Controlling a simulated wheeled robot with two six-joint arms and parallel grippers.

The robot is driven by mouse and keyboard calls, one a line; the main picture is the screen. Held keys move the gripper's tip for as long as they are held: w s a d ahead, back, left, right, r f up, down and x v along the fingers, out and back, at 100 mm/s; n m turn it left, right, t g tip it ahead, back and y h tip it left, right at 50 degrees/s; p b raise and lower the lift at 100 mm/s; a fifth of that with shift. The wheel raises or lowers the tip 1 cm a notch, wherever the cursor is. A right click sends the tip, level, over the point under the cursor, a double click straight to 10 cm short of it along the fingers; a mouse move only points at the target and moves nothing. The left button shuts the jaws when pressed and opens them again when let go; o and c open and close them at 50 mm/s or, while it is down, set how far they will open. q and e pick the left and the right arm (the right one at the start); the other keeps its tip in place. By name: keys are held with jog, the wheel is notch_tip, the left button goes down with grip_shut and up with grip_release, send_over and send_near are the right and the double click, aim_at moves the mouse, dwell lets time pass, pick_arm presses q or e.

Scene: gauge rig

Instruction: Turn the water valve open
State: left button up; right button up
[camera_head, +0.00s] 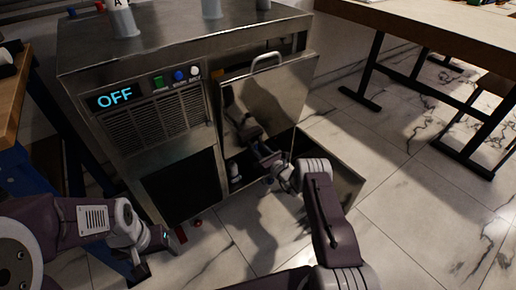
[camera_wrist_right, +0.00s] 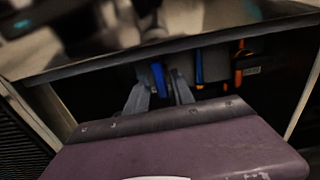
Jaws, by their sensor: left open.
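The steel machine (camera_head: 140,60) stands at the upper middle of the head view, its lower right compartment open. My right arm reaches in from the bottom; its gripper (camera_head: 280,172) is at the compartment opening. In the right wrist view, two grey fingers (camera_wrist_right: 160,95) are apart on either side of a blue handle-like part (camera_wrist_right: 158,76), which may be the water valve; contact is unclear. A second blue part (camera_wrist_right: 198,68) and orange parts (camera_wrist_right: 238,65) are beside it. My left gripper (camera_head: 160,248) is open, low in front of the machine, apart from it.
A shiny steel panel with a handle (camera_head: 268,95) reflects my right arm. Small red items (camera_head: 197,223) are near the floor. A table (camera_head: 430,28) stands right; the marble floor between is open.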

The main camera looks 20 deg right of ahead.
jog(key=shift+s+r, duration=0.1)
jog(key=shift+r, duration=0.05)
jog(key=p+v, duration=0.6)
jog(key=v, duration=0.3)
